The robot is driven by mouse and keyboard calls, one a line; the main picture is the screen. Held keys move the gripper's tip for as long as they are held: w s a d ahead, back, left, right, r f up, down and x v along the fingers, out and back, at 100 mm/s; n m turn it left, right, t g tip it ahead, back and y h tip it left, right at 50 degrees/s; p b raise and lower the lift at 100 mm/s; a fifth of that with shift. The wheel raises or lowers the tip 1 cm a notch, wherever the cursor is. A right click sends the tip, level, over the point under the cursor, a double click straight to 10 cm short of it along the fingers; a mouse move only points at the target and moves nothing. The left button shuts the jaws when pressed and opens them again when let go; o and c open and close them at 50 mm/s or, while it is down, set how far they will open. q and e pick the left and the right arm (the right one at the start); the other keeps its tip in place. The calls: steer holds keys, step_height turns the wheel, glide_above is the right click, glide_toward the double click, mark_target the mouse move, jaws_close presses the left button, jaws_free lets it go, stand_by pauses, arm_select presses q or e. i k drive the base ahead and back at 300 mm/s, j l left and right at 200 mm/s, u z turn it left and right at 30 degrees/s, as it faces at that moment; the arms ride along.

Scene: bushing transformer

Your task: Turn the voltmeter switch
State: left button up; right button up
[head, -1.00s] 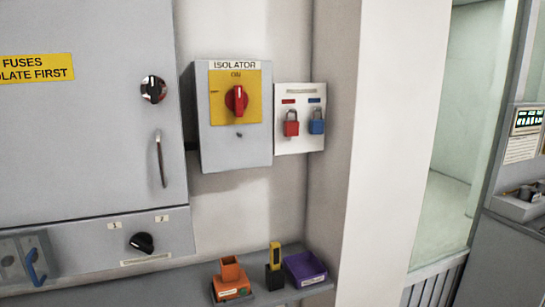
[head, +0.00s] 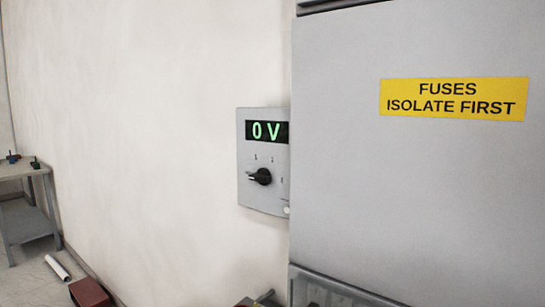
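The voltmeter (head: 246,150) is a grey panel on the white wall, left of the big grey cabinet. Its display (head: 267,132) reads "0 V" in green. Its black rotary switch (head: 260,177) sits below the display, its handle pointing to the left. Small position marks stand above and to the right of the switch, too small to read surely. The panel's right edge meets the cabinet's edge in the picture. Neither of my grippers is in view.
The grey fuse cabinet (head: 400,190) fills the right side, with a yellow "FUSES ISOLATE FIRST" label (head: 455,98). At the far left stands a grey table (head: 28,170) with small items. A white tube (head: 57,267) and a dark red box (head: 90,293) lie low at the left.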

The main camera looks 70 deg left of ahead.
mark_target(263, 176)
steer(key=j+u, duration=0.1)
steer(key=u, duration=2)
